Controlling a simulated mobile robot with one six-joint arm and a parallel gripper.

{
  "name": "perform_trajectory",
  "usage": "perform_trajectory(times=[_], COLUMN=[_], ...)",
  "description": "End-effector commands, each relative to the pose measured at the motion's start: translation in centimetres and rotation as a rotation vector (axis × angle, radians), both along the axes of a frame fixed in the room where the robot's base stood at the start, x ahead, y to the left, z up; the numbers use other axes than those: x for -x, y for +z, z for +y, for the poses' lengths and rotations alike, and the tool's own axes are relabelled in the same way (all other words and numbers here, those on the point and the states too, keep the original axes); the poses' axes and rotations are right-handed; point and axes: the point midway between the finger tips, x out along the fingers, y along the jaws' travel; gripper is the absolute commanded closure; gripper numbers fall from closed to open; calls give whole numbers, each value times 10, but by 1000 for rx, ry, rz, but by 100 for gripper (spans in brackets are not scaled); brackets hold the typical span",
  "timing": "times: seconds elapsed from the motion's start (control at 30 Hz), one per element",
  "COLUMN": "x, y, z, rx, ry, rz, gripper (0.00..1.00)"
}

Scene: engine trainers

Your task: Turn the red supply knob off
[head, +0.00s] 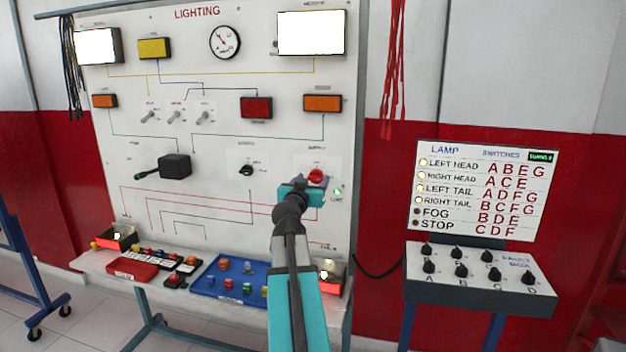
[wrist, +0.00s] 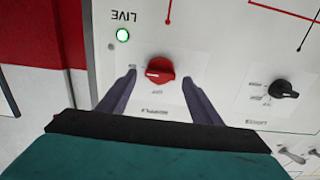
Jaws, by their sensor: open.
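The red supply knob (head: 317,176) is on the right part of the white lighting board, and it also shows in the wrist view (wrist: 160,70). Its pale pointer mark points to the left in the wrist view, where the board appears upside down. A green LIVE lamp (head: 337,191) beside the knob is lit; it also shows in the wrist view (wrist: 122,35). My gripper (wrist: 158,84) is open, with one dark finger on each side of the knob and gaps between. In the head view my gripper (head: 308,186) is just below the knob and covers part of its plate.
A black knob (head: 246,170) sits left of the supply knob on the board. A blue tray (head: 205,284) with small parts lies on the shelf below. A switch box (head: 480,278) with several black knobs stands at right.

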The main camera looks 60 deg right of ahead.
Motion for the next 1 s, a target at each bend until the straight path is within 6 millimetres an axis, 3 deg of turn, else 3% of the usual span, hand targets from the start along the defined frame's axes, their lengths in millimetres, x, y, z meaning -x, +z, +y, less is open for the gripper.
perform_trajectory(times=[0.2, 0.53, 0.8, 1.0], x=[-3, -3, -3, -3], y=[0, 0, 0, 0], z=[-10, -11, -11, -11], rx=[-1, 0, 0, 2], ry=[-1, 0, 0, -1], rz=[0, 0, 0, 8], gripper=[41, 41, 83, 83])
